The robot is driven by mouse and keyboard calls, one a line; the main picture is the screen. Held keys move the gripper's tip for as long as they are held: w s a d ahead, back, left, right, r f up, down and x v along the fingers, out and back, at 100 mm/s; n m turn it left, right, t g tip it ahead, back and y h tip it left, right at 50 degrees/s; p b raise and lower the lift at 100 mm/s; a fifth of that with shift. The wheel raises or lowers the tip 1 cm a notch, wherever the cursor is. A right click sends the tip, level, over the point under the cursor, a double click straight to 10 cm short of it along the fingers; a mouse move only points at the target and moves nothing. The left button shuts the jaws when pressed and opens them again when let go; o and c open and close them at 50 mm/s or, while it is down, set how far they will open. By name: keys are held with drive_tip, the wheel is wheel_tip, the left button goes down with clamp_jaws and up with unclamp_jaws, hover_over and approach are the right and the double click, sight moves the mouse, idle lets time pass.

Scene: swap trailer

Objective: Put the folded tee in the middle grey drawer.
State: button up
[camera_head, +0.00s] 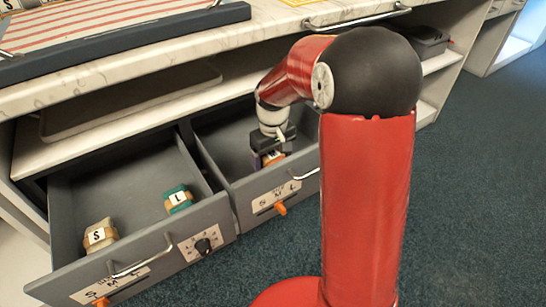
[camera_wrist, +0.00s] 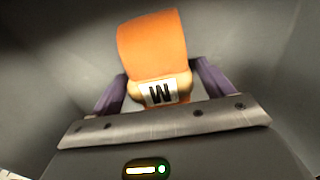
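The folded tee (camera_wrist: 153,48) is orange with a tan part and a white label, whose letter reads as a W or an upside-down M in the wrist view. The purple fingers of my gripper (camera_wrist: 160,88) lie along both sides of it, with no clear gap. In the head view my gripper (camera_head: 270,152) points down inside the right open grey drawer (camera_head: 245,193), and a bit of the tee (camera_head: 273,158) shows below it. I cannot tell whether the tee touches the drawer floor. No third open drawer is in view.
The left open grey drawer (camera_head: 138,200) holds a beige bundle marked S (camera_head: 100,235) and a teal bundle marked L (camera_head: 178,199), with free floor between. A marble-look counter (camera_head: 130,75) with a striped board (camera_head: 90,25) overhangs the drawers. A dark box (camera_head: 428,42) sits on a shelf.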

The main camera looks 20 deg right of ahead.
sight(273, 155)
wheel_tip(273, 155, up, 12)
drive_tip(key=p, duration=0.2)
drive_tip(key=s+r+m+t, duration=0.1)
drive_tip(key=s+r+t, duration=0.1)
drive_tip(key=s, duration=0.9)
drive_tip(key=s+r+m+t, duration=0.2)
drive_tip(key=s+t, duration=0.1)
drive_tip(key=s, duration=0.8)
drive_tip(key=shift+s+r+m+t, duration=0.25)
drive_tip(key=shift+s+m+t, duration=0.05)
drive_tip(key=shift+s, duration=0.05)
drive_tip(key=shift+d, duration=0.1)
drive_tip(key=shift+c, duration=0.4)
